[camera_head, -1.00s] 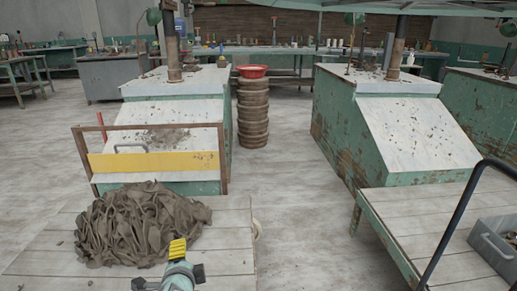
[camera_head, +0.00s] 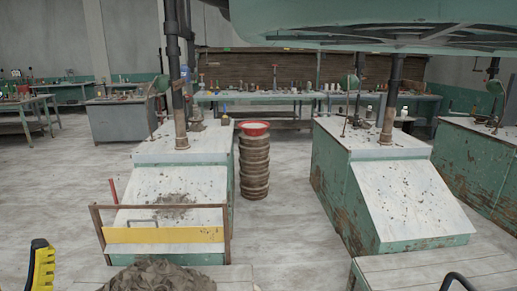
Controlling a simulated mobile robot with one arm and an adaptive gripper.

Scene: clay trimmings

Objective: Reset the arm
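Of my arm, only a yellow and black notched part (camera_head: 40,268) shows at the lower left edge, upright and close to the camera. No pair of fingertips can be made out, so I cannot tell whether my gripper is open or shut. I see nothing held there. A brown heap of clay trimmings (camera_head: 158,277) is cut off by the bottom edge, to the right of the yellow part and apart from it in the picture.
A rail with a yellow board (camera_head: 163,235) stands behind the heap. Green-sided benches with pale sloping tops stand left (camera_head: 175,187) and right (camera_head: 405,195). Between them is a round stack (camera_head: 254,170) topped by a red bowl (camera_head: 254,128). Open floor (camera_head: 290,235) lies in front.

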